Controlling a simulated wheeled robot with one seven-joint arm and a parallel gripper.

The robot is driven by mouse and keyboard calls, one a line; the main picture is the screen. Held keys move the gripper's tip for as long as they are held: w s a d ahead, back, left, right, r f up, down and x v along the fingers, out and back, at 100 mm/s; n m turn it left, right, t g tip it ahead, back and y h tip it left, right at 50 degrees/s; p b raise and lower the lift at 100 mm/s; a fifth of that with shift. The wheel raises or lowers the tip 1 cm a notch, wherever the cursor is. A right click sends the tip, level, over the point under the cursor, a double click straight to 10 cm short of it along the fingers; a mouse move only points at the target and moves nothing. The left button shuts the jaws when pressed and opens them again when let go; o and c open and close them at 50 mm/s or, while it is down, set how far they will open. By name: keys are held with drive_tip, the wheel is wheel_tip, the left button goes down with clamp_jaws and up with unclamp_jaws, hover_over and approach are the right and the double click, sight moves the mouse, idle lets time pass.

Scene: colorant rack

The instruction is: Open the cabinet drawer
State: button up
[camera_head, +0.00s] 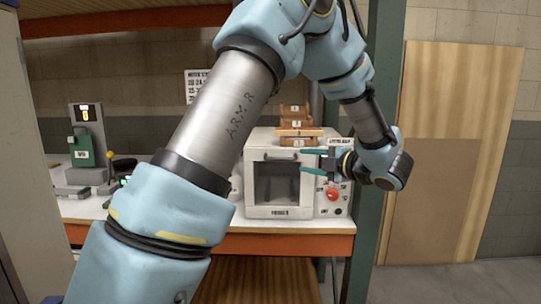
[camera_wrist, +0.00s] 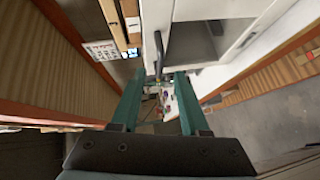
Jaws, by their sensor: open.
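A white box-shaped cabinet (camera_head: 258,212) with a dark window and a handle bar (camera_head: 280,156) along the top of its front stands on the bench. No separate drawer can be made out; the front looks shut. My gripper (camera_head: 302,161) is open and empty, its green fingers pointing left at the cabinet's upper right front. In the wrist view the two fingers (camera_wrist: 160,76) are spread apart, with the white cabinet (camera_wrist: 178,12) ahead and to the right. A small dark bar lies just beyond the fingertips; I cannot tell whether it is the handle.
A red button (camera_head: 334,194) is on the cabinet's right panel, below my gripper. Wooden boxes (camera_head: 296,124) are stacked on top. A green post stands at the right, near my wrist. A green device (camera_head: 82,152) is on the bench (camera_head: 285,245) at left.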

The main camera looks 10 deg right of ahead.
sight(282, 159)
drive_tip(key=shift+n+g+y, duration=0.3)
drive_tip(key=shift+n+y, duration=0.3)
drive_tip(key=shift+y, duration=0.2)
drive_tip(key=p+x, duration=0.1)
drive_tip(key=x, duration=0.2)
drive_tip(key=p+x, duration=0.2)
drive_tip(key=a+p+x, duration=0.1)
drive_tip(key=x, duration=0.2)
drive_tip(key=shift+a, duration=0.2)
drive_tip(key=shift+w+a+f+p, duration=0.1)
drive_tip(key=shift+w+a+p, duration=0.1)
drive_tip(key=shift+w+p, duration=0.15)
clamp_jaws()
idle(0.4)
